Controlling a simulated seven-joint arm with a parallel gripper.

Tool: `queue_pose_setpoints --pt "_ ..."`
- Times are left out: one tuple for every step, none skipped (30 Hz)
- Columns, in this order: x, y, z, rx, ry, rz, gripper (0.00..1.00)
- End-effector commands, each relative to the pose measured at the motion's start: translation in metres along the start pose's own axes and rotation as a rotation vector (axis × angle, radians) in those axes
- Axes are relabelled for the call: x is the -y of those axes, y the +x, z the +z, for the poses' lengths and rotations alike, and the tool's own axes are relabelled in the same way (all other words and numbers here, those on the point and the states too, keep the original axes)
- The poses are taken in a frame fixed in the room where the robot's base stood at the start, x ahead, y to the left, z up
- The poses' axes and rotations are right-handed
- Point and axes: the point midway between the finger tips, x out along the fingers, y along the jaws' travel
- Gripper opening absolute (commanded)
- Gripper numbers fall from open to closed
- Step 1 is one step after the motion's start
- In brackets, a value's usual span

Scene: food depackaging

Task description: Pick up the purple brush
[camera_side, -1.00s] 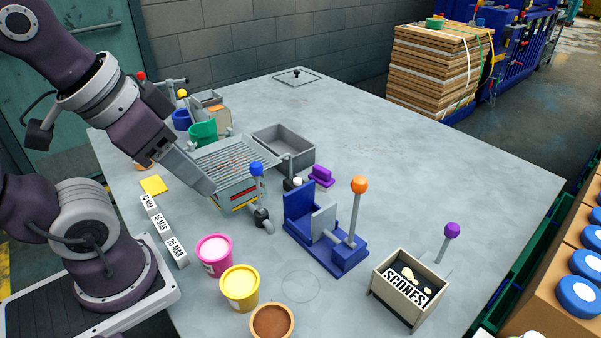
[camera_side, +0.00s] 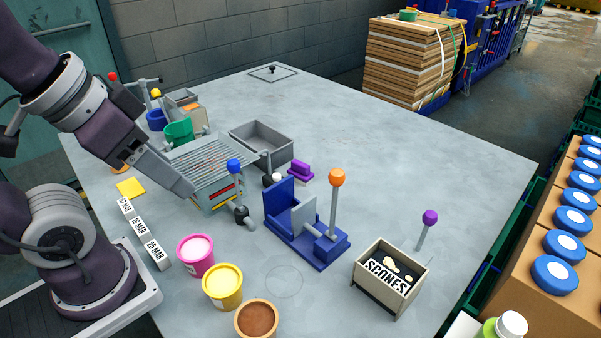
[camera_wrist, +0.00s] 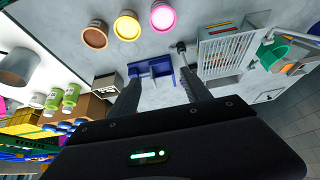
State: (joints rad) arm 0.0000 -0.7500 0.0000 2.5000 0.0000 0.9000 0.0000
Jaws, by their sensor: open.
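The purple brush (camera_side: 300,172) lies on the grey table in the side view, just right of the grey tray and behind the blue stand. It is small, with a raised block on a flat base. My gripper (camera_side: 188,191) hangs over the left front of the slatted grey rack in the side view, well left of the brush. In the wrist view my gripper (camera_wrist: 160,74) has its two fingers spread apart with nothing between them.
Between gripper and brush stand the slatted rack (camera_side: 205,160), a blue-knobbed lever (camera_side: 234,167) and the grey tray (camera_side: 268,131). The blue stand (camera_side: 308,248) has an orange-knobbed lever (camera_side: 337,176). A scones box (camera_side: 375,289) stands at front right. The table behind the brush is clear.

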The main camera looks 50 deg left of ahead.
Motion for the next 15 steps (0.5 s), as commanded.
queue_pose_setpoints --pt "0.0 0.0 0.0 0.0 -0.002 0.0 0.56" --pt "0.0 0.0 -0.002 0.003 -0.01 0.0 0.56" --pt "0.001 0.0 -0.009 0.012 -0.036 -0.001 0.56" --pt "0.001 0.0 -0.016 0.023 -0.071 -0.002 0.56" --pt "0.002 0.001 -0.027 0.038 -0.118 -0.004 0.56" --pt "0.004 0.004 -0.045 0.065 -0.201 -0.009 0.56" --pt "0.006 0.008 -0.062 0.088 -0.277 -0.016 0.56" --pt "0.009 0.014 -0.079 0.111 -0.36 -0.024 0.56" --pt "0.014 0.025 -0.103 0.143 -0.477 -0.04 0.56" --pt "0.018 0.036 -0.12 0.167 -0.567 -0.055 0.56" --pt "0.022 0.048 -0.137 0.19 -0.656 -0.071 0.56" --pt "0.029 0.068 -0.158 0.219 -0.778 -0.097 0.56" --pt "0.034 0.085 -0.173 0.241 -0.87 -0.12 0.56" --pt "0.04 0.104 -0.186 0.263 -0.962 -0.145 0.56" --pt "0.048 0.131 -0.2 0.287 -1.082 -0.181 0.56"
